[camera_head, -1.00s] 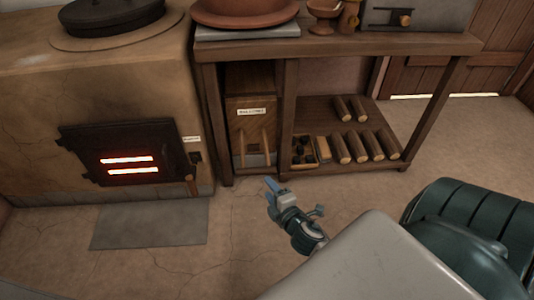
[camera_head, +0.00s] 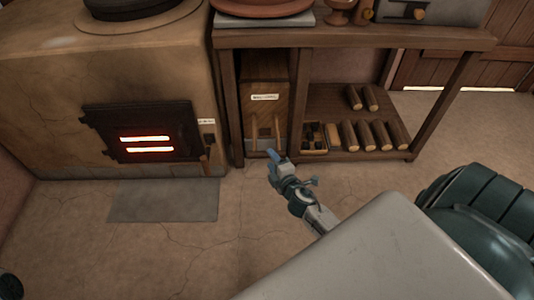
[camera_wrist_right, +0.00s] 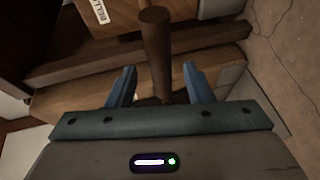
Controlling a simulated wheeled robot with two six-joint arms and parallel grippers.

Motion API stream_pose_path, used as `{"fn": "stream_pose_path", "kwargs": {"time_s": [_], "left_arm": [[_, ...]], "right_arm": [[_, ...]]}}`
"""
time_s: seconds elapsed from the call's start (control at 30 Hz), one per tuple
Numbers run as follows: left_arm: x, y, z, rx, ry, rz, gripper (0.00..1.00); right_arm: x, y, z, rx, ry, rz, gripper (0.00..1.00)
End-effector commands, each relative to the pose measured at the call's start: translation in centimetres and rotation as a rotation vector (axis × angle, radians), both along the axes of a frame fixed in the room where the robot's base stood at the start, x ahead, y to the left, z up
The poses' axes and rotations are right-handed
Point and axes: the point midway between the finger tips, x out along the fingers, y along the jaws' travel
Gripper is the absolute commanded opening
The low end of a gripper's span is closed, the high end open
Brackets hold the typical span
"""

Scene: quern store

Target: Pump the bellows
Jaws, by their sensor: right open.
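The bellows (camera_head: 261,84) is a wooden box with a white label, standing under the bench beside the stove. Upright wooden handles (camera_head: 277,129) show at its front. My right gripper (camera_head: 275,156) is low in front of the bellows, near the right-hand handle. In the right wrist view, a round wooden handle (camera_wrist_right: 155,45) stands between the open blue fingers of my right gripper (camera_wrist_right: 158,86), with gaps showing on both sides. Part of the bellows' label (camera_wrist_right: 99,10) shows at the top left. The handle's lower end is hidden by the gripper body. My left gripper is not in view.
The clay stove (camera_head: 120,70) with a glowing firebox door (camera_head: 150,132) stands left of the bellows. The wooden bench (camera_head: 350,42) stands over it. Several logs (camera_head: 365,135) and a small box (camera_head: 314,152) lie on the low shelf to the right. A grey mat (camera_head: 163,202) lies before the stove.

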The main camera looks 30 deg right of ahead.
Motion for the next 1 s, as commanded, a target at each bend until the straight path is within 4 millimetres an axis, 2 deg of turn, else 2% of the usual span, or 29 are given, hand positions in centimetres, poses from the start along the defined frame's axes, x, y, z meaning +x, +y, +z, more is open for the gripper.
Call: {"fn": "stream_pose_path", "kwargs": {"time_s": [0.1, 0.3, 0.67, 0.9, 1.0], "left_arm": [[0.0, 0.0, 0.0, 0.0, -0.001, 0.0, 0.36], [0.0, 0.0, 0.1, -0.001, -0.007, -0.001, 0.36], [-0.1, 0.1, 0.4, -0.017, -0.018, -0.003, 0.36], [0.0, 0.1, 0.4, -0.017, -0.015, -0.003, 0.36], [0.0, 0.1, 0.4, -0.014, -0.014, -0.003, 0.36]], "right_arm": [[2.1, -0.3, -0.3, 0.001, -0.001, 0.0, 0.47], [4.1, -0.6, -0.8, 0.001, 0.0, 0.0, 0.47], [4.5, -0.7, -0.9, 0.001, 0.0, 0.0, 0.47], [4.5, -0.7, -0.9, 0.001, 0.0, 0.0, 0.02], [4.5, -0.7, -0.9, 0.0, 0.0, 0.0, 0.0]]}}
